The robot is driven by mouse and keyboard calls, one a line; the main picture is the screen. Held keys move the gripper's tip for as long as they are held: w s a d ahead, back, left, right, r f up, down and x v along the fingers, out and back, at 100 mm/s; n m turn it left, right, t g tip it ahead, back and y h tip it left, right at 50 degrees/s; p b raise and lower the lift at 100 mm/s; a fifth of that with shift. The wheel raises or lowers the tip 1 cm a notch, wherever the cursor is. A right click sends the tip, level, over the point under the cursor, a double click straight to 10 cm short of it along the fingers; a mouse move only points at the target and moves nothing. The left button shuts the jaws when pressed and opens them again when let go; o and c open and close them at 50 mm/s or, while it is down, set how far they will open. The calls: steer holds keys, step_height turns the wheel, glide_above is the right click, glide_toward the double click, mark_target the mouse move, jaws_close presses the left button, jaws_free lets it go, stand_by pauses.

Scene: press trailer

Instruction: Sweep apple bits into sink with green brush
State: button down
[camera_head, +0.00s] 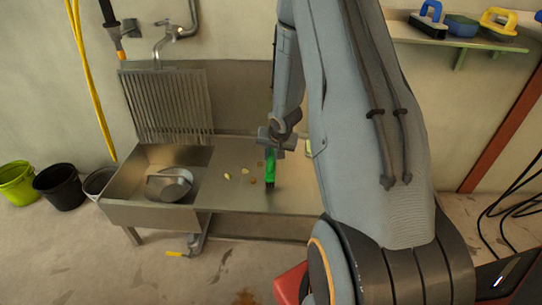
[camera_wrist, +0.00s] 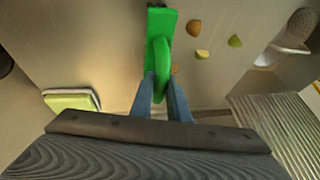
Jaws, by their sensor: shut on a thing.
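My gripper (camera_wrist: 161,98) is shut on the handle of the green brush (camera_wrist: 160,45). In the head view my gripper (camera_head: 275,148) points down over the steel counter, and the green brush (camera_head: 270,168) hangs upright below it with its lower end at or near the counter; contact is unclear. Several apple bits (camera_head: 245,171) lie on the counter left of the brush. In the wrist view, apple bits (camera_wrist: 202,54) lie to the right of the brush, one partly hidden by it. The sink (camera_head: 128,181) is the basin at the counter's left end.
A metal pan-like object (camera_head: 170,184) lies in the sink. A ribbed drainer panel (camera_head: 168,108) stands behind it, below the tap (camera_head: 170,35). A green-and-white sponge (camera_wrist: 72,100) lies on the counter's other side. Buckets (camera_head: 60,186) stand at left. A shelf (camera_head: 455,38) holds brushes.

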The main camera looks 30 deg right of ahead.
mark_target(245, 169)
steer(key=shift+f, duration=0.15)
steer(key=shift+w+a+b, duration=0.25)
steer(key=shift+w+a, duration=0.45)
steer(key=shift+a, duration=0.35)
steer(key=shift+w+a+b, duration=0.2)
steer(key=shift+w+a, duration=0.5)
steer(key=shift+a, duration=0.35)
steer(key=shift+w+a+b, duration=0.55)
steer(key=shift+w+a, duration=0.15)
steer(key=shift+a, duration=0.35)
steer(key=shift+w+a+b, duration=0.5)
steer(key=shift+w+a, duration=0.2)
steer(key=shift+a, duration=0.3)
